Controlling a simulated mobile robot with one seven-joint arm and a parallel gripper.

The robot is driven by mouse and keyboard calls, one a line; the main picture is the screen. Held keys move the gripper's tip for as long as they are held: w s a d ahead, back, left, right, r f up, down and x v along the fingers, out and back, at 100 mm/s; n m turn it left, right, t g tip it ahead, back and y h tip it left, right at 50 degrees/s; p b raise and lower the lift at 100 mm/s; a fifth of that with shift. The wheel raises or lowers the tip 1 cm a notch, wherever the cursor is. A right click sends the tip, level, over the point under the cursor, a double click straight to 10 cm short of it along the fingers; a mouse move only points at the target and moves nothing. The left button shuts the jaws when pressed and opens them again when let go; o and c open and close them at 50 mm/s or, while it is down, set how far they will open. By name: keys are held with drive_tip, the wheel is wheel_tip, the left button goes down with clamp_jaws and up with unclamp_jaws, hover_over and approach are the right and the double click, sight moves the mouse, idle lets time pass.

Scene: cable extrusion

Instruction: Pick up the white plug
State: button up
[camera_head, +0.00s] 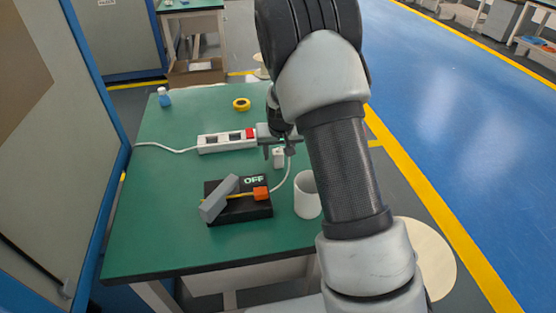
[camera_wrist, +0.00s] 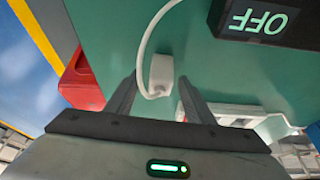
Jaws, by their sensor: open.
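The white plug (camera_head: 278,153) is on the green table, just right of the power strip, with its white cable running down to the black box. It also shows in the wrist view (camera_wrist: 161,72), between and a little beyond my fingertips. My gripper (camera_head: 277,150) is open around or just above the plug; I cannot tell the exact height. The fingers also show in the wrist view (camera_wrist: 156,98) with a gap between them. The white power strip (camera_head: 226,142) with its red switch lies left of my gripper. The black box (camera_head: 238,202) shows "OFF" and carries a grey lever and an orange part.
A white cup (camera_head: 307,195) stands right of the black box, close to my arm. A yellow tape roll (camera_head: 241,104) and a blue-white bottle (camera_head: 164,97) are at the back of the green table (camera_head: 150,230). The table's left side is clear. A red object (camera_wrist: 81,82) shows in the wrist view.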

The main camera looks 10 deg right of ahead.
drive_tip(key=c, duration=1.1)
